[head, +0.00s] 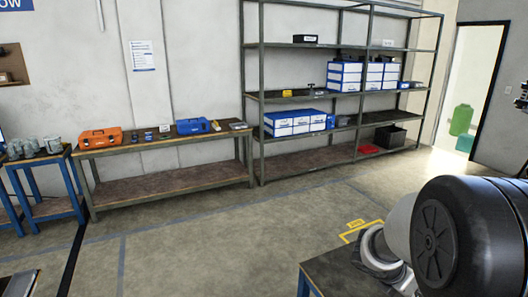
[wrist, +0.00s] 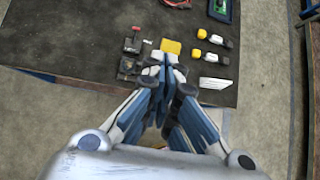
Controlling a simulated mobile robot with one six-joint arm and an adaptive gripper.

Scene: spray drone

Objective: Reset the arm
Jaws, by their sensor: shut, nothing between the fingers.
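My arm shows as a large grey and black joint at the lower right of the head view, beside a dark tabletop with blue legs. My gripper is not visible in the head view. In the wrist view my gripper (wrist: 165,78) is shut and empty, its blue and white fingers drawn together. It points at the edge of a dark tabletop (wrist: 80,40). The tips appear over or near a small yellow item (wrist: 171,46); I cannot tell whether they touch it.
The tabletop also bears yellow-and-white pieces (wrist: 213,39), a white card (wrist: 215,84) and small dark parts (wrist: 131,46). In the head view, a workbench with an orange toolbox (head: 100,138) and a blue case (head: 192,126) stands by the wall, beside a shelf rack (head: 258,140). The floor (head: 200,230) between is clear.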

